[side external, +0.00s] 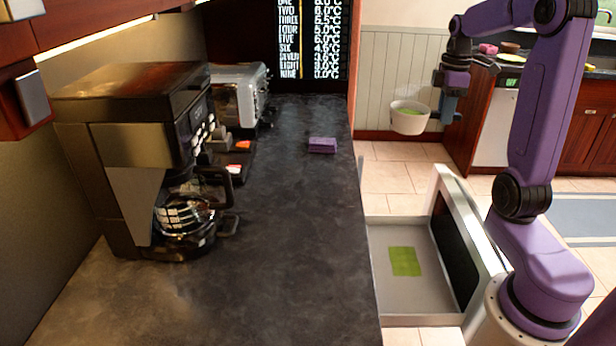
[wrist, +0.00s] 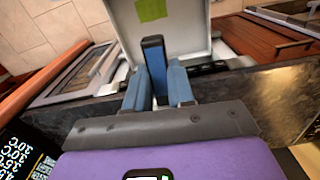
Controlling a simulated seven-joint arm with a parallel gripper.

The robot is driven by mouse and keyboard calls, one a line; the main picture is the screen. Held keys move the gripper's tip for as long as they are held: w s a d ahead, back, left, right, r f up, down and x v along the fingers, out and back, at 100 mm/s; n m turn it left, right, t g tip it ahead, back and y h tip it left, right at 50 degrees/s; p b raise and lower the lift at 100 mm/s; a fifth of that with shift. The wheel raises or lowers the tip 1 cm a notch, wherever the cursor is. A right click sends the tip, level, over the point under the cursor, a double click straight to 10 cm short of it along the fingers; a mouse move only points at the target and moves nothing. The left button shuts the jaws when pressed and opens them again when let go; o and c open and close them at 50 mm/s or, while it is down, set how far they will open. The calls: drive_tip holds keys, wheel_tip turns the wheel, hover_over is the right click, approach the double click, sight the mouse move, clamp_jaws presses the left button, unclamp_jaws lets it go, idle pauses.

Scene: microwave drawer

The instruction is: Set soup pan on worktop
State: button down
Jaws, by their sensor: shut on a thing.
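The soup pan (side external: 409,119) is a small, round, cream-coloured pan with green inside. In the side external view it is in the air, roughly upright, beyond the open drawer and to the right of the worktop (side external: 300,230). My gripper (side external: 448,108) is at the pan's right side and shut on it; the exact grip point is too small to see. In the wrist view the blue fingers (wrist: 154,88) stand close together around a dark blue bar, and the pan's bowl cannot be made out. The worktop is dark and below the pan's height.
An open drawer (side external: 385,311) with a green square (side external: 405,261) inside juts out right of the worktop. A coffee maker (side external: 140,150) and a toaster (side external: 236,92) stand along the left. A purple block (side external: 322,145) lies near the far right edge. The front and middle worktop are clear.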

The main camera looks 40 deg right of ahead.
sight(409, 116)
drive_tip(key=shift+r, duration=0.9)
drive_tip(key=shift+n, duration=0.3)
drive_tip(key=w+a, duration=0.1)
drive_tip(key=a, duration=0.2)
drive_tip(key=w+a, duration=0.2)
drive_tip(key=a, duration=0.1)
drive_tip(key=w+a, duration=0.1)
drive_tip(key=a, duration=0.2)
drive_tip(key=shift+w+a, duration=0.25)
drive_tip(key=shift+a, duration=0.05)
drive_tip(key=w+a, duration=0.2)
drive_tip(key=a, duration=0.6)
drive_tip(key=w+f, duration=0.4)
drive_tip(key=w+d+f, duration=0.1)
drive_tip(key=w+f, duration=0.3)
drive_tip(key=f, duration=0.1)
drive_tip(key=w+d+f, duration=0.1)
drive_tip(key=w+f, duration=0.4)
drive_tip(key=shift+f, duration=0.2)
drive_tip(key=shift+w+d+f, duration=0.1)
drive_tip(key=shift+w+f, duration=0.2)
drive_tip(key=shift+f, duration=1.55)
drive_tip(key=shift+f, duration=0.1)
